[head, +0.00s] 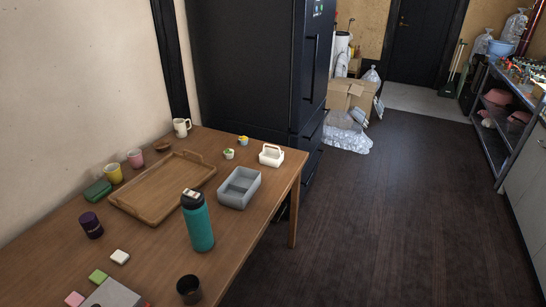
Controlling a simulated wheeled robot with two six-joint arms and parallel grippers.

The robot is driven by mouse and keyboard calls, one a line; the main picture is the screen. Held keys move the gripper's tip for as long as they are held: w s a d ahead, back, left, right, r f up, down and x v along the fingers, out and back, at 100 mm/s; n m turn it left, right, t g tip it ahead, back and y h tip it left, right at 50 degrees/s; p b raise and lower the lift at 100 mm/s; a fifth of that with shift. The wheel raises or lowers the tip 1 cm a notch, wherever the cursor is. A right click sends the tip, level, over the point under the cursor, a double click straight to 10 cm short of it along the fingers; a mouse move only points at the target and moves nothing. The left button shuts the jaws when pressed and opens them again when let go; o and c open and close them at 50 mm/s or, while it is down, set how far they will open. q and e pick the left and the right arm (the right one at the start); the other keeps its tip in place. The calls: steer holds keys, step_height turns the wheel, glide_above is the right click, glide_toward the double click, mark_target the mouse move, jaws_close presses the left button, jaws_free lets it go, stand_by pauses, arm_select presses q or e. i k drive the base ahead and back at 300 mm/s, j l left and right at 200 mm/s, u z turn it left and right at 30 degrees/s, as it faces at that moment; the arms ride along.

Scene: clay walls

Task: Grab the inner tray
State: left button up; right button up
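A grey open box (227,200) stands on the wooden table, right of its middle. A grey part with raised walls, which looks like the inner tray (242,184), shows inside it; the frame is too small to tell where one ends and the other begins. A flat wooden tray (157,190) with raised handles lies to its left. Neither of my grippers is in view.
On the wooden table (262,232), a teal bottle (199,226) stands in front of the grey box and a white handled caddy (271,156) behind it. A dark cup (189,289) stands near the front edge. Dark floor (380,220) is open to the right.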

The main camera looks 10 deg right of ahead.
mark_target(272, 153)
steer(key=i+l+u, duration=0.15)
steer(key=l, duration=0.2)
steer(key=i+l+u, duration=0.15)
steer(key=l, duration=0.2)
steer(key=i+l+u, duration=0.15)
steer(key=l, duration=0.25)
steer(key=i+l+u, duration=0.15)
steer(key=l, duration=0.25)
steer(key=i+l+u, duration=0.15)
steer(key=l, duration=0.3)
steer(key=i+l+u, duration=0.2)
steer(key=l, duration=0.2)
steer(key=k, duration=0.1)
